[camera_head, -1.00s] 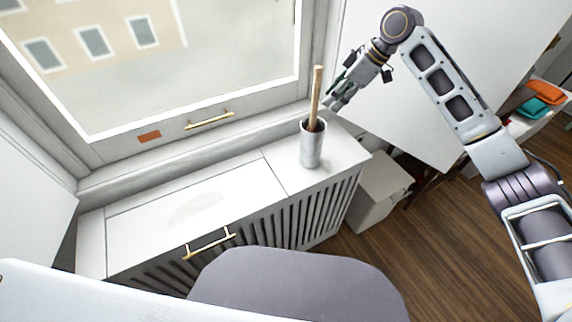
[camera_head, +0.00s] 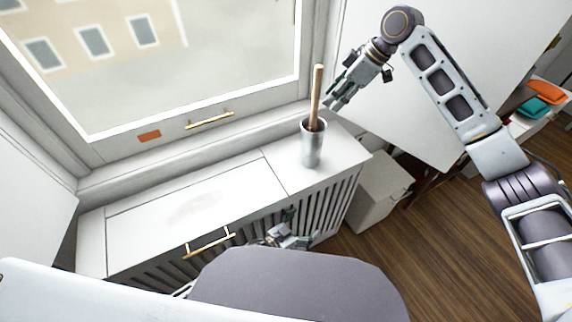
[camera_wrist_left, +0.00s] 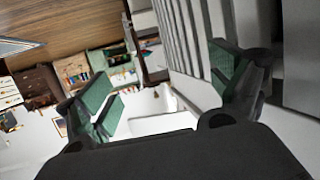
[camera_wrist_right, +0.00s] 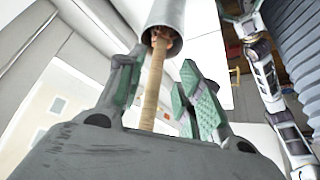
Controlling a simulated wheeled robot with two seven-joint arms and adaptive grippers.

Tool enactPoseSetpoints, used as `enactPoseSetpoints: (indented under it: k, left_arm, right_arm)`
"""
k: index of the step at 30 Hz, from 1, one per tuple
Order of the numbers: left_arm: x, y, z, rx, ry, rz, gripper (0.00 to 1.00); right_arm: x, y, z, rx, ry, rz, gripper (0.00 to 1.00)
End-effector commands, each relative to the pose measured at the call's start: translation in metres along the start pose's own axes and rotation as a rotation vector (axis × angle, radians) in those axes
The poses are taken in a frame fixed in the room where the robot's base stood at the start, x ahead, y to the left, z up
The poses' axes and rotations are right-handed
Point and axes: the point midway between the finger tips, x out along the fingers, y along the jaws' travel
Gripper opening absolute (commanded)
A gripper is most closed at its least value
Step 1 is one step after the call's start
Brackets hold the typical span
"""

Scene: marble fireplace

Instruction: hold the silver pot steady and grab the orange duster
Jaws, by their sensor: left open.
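The silver pot (camera_head: 312,148) stands upright on the right part of the white ledge below the window; it also shows in the right wrist view (camera_wrist_right: 190,18). The duster's wooden handle (camera_head: 317,92) sticks up out of the pot. Its orange-brown end is mostly hidden inside. My right gripper (camera_head: 337,98) is beside the handle, above the pot. In the right wrist view its fingers (camera_wrist_right: 162,78) are apart, with the handle (camera_wrist_right: 151,95) appearing between them. My left gripper (camera_head: 290,236) is open and empty, low in front of the slatted cabinet; its spread fingers show in the left wrist view (camera_wrist_left: 168,88).
The white ledge (camera_head: 205,190) is clear left of the pot. A gold handle (camera_head: 208,244) juts from the cabinet front. A white box (camera_head: 382,190) stands on the floor at right. Orange (camera_head: 547,92) and teal (camera_head: 536,108) items lie on a shelf far right.

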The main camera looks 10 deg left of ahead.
Motion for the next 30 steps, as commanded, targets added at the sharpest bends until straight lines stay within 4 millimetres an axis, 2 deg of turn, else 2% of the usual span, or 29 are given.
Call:
enactPoseSetpoints:
  k: [1,7,12,14,18,24,30]
  left_arm:
    - [0.004,0.004,-0.019,-0.015,0.031,0.014,0.92]
    - [0.009,0.021,-0.086,-0.084,0.138,0.072,0.92]
    - [0.005,0.022,-0.140,-0.121,0.217,0.095,0.92]
    - [0.001,0.015,-0.156,-0.125,0.239,0.088,0.92]
    - [-0.013,-0.018,-0.184,-0.100,0.273,0.026,0.92]
    - [-0.035,-0.069,-0.207,-0.038,0.294,-0.085,0.92]
    - [-0.050,-0.097,-0.220,-0.001,0.304,-0.149,0.92]
  right_arm:
    - [0.000,0.000,0.000,0.000,0.000,0.000,0.36]
    - [0.000,0.000,0.000,0.000,0.000,0.000,0.36]
    - [0.000,0.000,0.000,0.000,0.000,0.000,0.36]
    - [0.000,0.000,0.000,0.000,0.000,0.000,0.36]
    - [0.000,0.000,0.000,0.000,0.000,0.000,0.36]
    - [0.000,0.000,0.000,0.000,0.000,0.000,0.36]
    - [0.000,0.000,0.000,0.000,0.000,0.000,0.36]
